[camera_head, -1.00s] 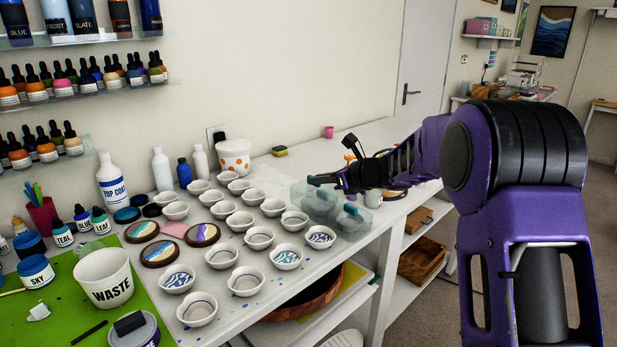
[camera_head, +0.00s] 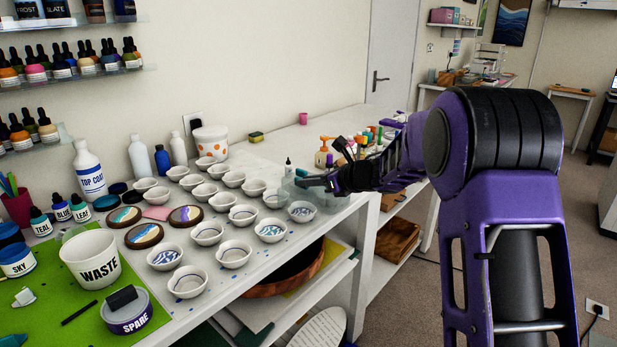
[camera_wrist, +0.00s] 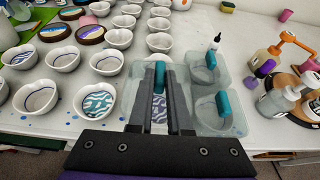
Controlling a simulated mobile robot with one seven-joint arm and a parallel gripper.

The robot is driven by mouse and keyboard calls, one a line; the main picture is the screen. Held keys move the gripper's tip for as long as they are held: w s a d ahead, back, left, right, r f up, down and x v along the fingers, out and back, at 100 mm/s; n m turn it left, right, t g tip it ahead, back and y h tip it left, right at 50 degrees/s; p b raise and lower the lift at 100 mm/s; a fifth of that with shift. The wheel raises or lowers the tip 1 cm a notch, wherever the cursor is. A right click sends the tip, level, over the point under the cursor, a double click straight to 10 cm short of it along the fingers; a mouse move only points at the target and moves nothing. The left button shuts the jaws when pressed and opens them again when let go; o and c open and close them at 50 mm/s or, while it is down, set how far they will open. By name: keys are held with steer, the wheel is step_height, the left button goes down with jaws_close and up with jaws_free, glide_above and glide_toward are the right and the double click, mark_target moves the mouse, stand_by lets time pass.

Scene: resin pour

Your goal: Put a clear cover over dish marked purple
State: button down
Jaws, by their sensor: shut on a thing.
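My gripper (camera_wrist: 160,82) is shut on the teal handle of a clear cover (camera_wrist: 160,70); the gripper also shows in the head view (camera_head: 303,183). A white dish with a purple-and-white wavy pattern (camera_wrist: 158,106) lies under the fingers and held cover in the wrist view. The same dish (camera_head: 302,210) stands at the right end of the dishes, near the table's front edge. I cannot tell whether the cover touches it. Two other clear covers with teal handles, a far one (camera_wrist: 203,68) and a near one (camera_wrist: 212,116), sit to the right.
A teal-patterned dish (camera_wrist: 97,101) stands just left of the purple one. Several other white dishes fill the table to the left. A dropper bottle (camera_wrist: 215,42) stands behind the covers. Pump bottles on a round wooden tray (camera_wrist: 288,95) are at the right.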

mark_target(316, 197)
step_height(316, 197, down, 3)
steer(key=shift+r+b, duration=0.15)
steer(key=shift+b, duration=0.5)
steer(key=shift+f, duration=0.8)
steer(key=shift+f, duration=0.2)
steer(key=c, duration=0.8)
jaws_free()
steer(key=p+v, duration=0.1)
steer(key=v, duration=1.6)
steer(key=shift+s+d+r, duration=0.1)
steer(key=shift+r, duration=0.1)
